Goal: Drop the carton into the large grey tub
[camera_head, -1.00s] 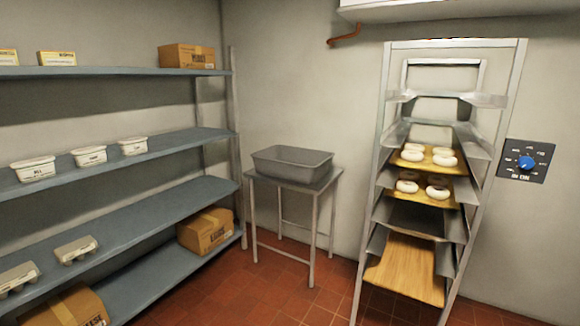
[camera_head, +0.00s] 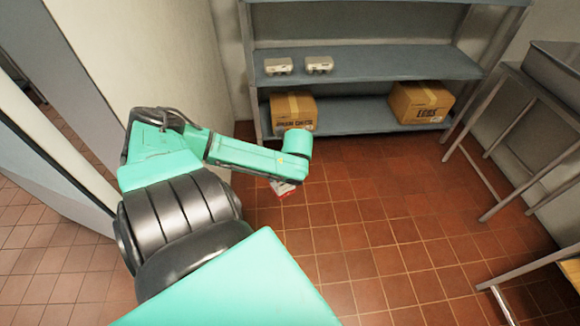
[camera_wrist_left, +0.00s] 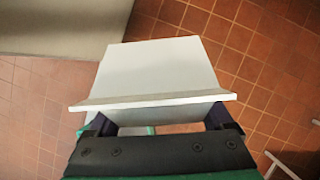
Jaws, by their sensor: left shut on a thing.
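A white carton (camera_wrist_left: 158,68) fills the middle of the left wrist view, with a pale flap or edge across its near side. My left gripper (camera_wrist_left: 158,120) is shut on it, one dark finger at each side. In the head view a small white and red part of the carton (camera_head: 283,188) shows below the end of my left arm, above the floor; the fingers there are hidden by the arm. The large grey tub (camera_head: 558,66) is cut off at the upper right edge, on a metal stand, well away from the carton. My right gripper is not in view.
A blue-grey shelf unit (camera_head: 375,65) stands at the back with two egg cartons (camera_head: 318,65) and two brown boxes (camera_head: 420,102). The stand's legs (camera_head: 480,100) are at the right. A wall (camera_head: 120,50) is close at the left. The tiled floor between is clear.

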